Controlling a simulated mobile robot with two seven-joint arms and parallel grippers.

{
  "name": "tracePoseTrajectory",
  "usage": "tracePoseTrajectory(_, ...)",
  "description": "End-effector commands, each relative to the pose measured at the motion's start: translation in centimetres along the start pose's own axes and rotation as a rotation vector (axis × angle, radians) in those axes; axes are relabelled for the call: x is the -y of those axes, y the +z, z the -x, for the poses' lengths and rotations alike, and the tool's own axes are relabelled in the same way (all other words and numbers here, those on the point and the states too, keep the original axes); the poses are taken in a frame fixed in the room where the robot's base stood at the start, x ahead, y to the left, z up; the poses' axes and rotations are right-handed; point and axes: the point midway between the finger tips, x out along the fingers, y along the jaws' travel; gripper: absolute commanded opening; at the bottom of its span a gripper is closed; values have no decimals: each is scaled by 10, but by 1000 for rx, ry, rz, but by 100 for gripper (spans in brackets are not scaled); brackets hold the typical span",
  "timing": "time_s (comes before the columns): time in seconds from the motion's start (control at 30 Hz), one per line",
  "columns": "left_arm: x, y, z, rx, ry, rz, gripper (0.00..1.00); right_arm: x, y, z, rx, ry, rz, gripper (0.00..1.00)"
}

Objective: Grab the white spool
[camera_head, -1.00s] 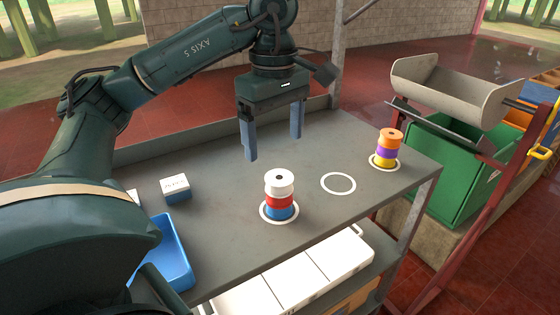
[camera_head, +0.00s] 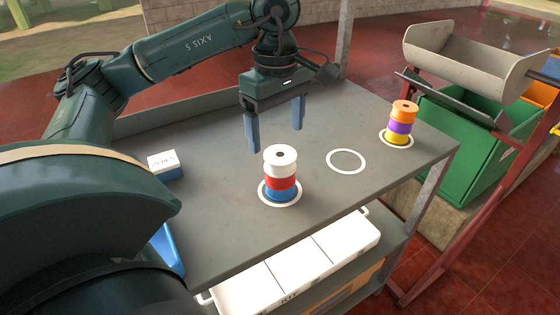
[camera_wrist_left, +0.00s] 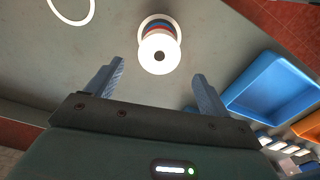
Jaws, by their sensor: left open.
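The white spool (camera_head: 280,160) is the top one of a stack on the grey table. Under it are a red spool (camera_head: 281,181) and a blue spool (camera_head: 281,194), standing inside a white ring. My left gripper (camera_head: 276,138) is open and empty above the table, behind the stack in the head view. In the left wrist view the white spool (camera_wrist_left: 159,54) lies ahead of and between the two fingertips (camera_wrist_left: 159,72), apart from them. My right gripper does not show.
A second stack with an orange spool (camera_head: 404,108) on top stands at the right in another ring. An empty white ring (camera_head: 346,161) lies between the stacks. A small white and blue box (camera_head: 164,165) and a blue tray (camera_head: 167,252) are at the left.

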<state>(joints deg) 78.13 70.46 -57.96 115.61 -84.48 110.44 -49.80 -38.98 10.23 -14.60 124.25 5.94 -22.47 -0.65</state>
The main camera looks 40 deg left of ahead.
Motion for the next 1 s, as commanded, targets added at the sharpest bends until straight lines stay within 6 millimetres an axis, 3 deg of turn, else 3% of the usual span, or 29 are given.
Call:
tracePoseTrajectory(0.3,-1,3,-43,0,-4,0,81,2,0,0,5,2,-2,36)
tracePoseTrajectory(0.63,-2,3,-52,1,-1,-2,81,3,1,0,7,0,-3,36)
tracePoseTrajectory(1.0,-2,3,-51,1,-1,-1,51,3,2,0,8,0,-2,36)
